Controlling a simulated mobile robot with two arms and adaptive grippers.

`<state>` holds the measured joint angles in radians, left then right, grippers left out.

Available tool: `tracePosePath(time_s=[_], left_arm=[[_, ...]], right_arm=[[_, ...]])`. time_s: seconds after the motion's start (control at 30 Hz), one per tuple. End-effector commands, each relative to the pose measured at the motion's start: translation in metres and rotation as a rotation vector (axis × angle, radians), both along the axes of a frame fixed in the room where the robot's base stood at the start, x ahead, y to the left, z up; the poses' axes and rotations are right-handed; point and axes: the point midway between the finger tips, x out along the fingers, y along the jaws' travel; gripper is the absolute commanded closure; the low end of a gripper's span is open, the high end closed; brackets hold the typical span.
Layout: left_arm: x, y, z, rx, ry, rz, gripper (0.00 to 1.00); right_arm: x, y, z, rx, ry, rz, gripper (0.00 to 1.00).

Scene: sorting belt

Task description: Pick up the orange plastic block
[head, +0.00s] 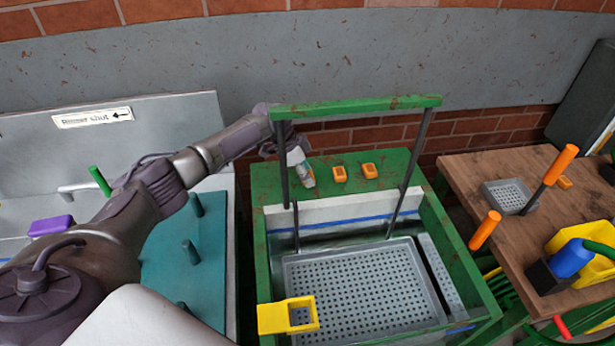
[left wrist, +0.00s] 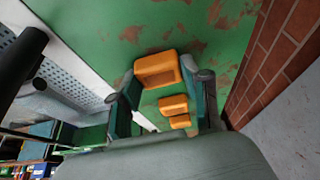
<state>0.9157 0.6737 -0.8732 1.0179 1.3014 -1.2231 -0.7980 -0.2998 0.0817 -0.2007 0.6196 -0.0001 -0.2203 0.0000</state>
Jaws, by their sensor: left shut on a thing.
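My left gripper (head: 303,172) reaches over the back ledge of the green frame (head: 262,180), near its left upright. In the left wrist view its two fingers (left wrist: 162,88) are on either side of an orange plastic block (left wrist: 158,68) and are shut on it. The head view largely hides this block behind the gripper. Two more orange blocks sit on the ledge to the right of the gripper, one nearer (head: 340,174) and one farther (head: 370,170). They also show smaller between the fingers in the left wrist view (left wrist: 172,105). My right gripper is not in view.
A green crossbar (head: 355,106) on two dark uprights stands in front of the ledge. Below is a grey perforated tray (head: 440,305) with a yellow bracket (head: 275,318) at its front left. A wooden table (head: 470,180) with tools stands at right. A brick wall rises behind.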

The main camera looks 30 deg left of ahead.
Motion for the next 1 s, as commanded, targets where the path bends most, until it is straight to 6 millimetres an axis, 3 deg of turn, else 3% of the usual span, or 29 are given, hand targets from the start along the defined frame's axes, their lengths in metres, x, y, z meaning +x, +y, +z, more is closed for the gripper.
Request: tracePosePath(time_s=[0.27, 0.43, 0.8, 1.0], left_arm=[[0.001, 0.0, 0.011, 0.0, -0.003, 0.0, 0.86], [0.001, 0.0, 0.038, 0.0, -0.006, -0.001, 0.86], [0.031, -0.076, 0.087, -0.003, -0.005, -0.003, 0.86], [0.04, -0.1, 0.104, -0.001, -0.002, -0.001, 0.86]], right_arm=[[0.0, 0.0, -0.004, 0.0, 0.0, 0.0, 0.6], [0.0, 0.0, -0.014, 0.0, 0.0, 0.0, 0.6], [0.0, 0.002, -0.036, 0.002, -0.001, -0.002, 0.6], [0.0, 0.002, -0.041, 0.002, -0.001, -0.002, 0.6]])
